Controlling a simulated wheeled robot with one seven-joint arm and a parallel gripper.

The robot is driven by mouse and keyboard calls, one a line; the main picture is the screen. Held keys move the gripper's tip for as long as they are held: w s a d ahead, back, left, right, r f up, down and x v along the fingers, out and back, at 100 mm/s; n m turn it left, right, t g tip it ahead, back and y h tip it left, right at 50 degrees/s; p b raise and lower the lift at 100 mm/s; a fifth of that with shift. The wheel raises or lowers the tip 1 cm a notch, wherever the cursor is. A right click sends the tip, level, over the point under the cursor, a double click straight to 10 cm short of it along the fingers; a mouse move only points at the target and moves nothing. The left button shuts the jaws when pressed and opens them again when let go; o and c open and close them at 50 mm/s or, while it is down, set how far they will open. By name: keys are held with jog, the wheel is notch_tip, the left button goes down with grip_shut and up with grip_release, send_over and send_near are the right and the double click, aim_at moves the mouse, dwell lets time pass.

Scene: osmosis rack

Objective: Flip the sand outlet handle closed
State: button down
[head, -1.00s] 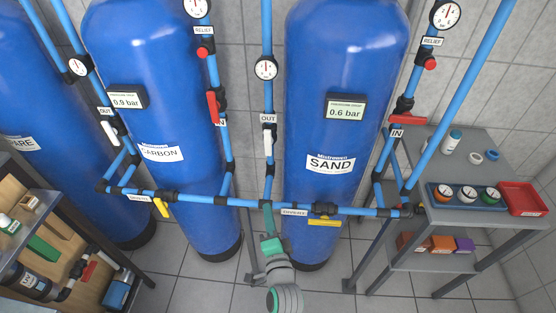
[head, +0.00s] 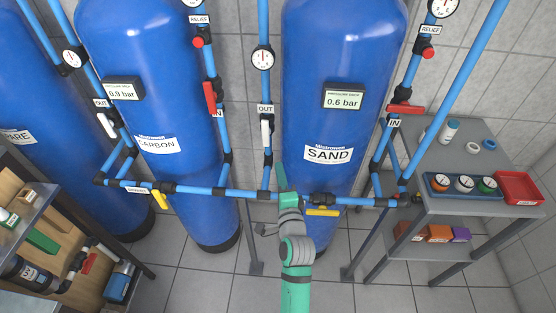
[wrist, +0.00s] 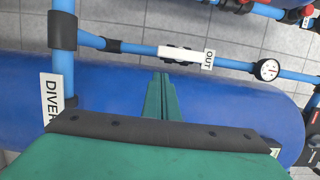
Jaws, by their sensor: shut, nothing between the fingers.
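The white sand outlet handle (head: 266,133) is on the vertical blue pipe left of the sand tank (head: 335,120), just below the OUT label (head: 265,110). It lies along the pipe. In the wrist view the handle (wrist: 185,53) also runs in line with its pipe, beside the OUT label (wrist: 208,59). My gripper (head: 280,168) is below and slightly right of the handle in the head view, apart from it. Its green fingers (wrist: 160,80) are together and empty, pointing toward the handle in the wrist view, with a gap between.
A horizontal blue pipe (head: 220,191) crosses below, with yellow handles (head: 322,212) on it. The carbon tank (head: 150,100) stands left. A red IN handle (head: 405,109) is right of the sand tank. A grey shelf table (head: 480,205) with a red tray (head: 518,187) stands at right.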

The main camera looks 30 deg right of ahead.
aim_at(265, 134)
jog(key=x, duration=0.9)
jog(key=shift+w, duration=0.15)
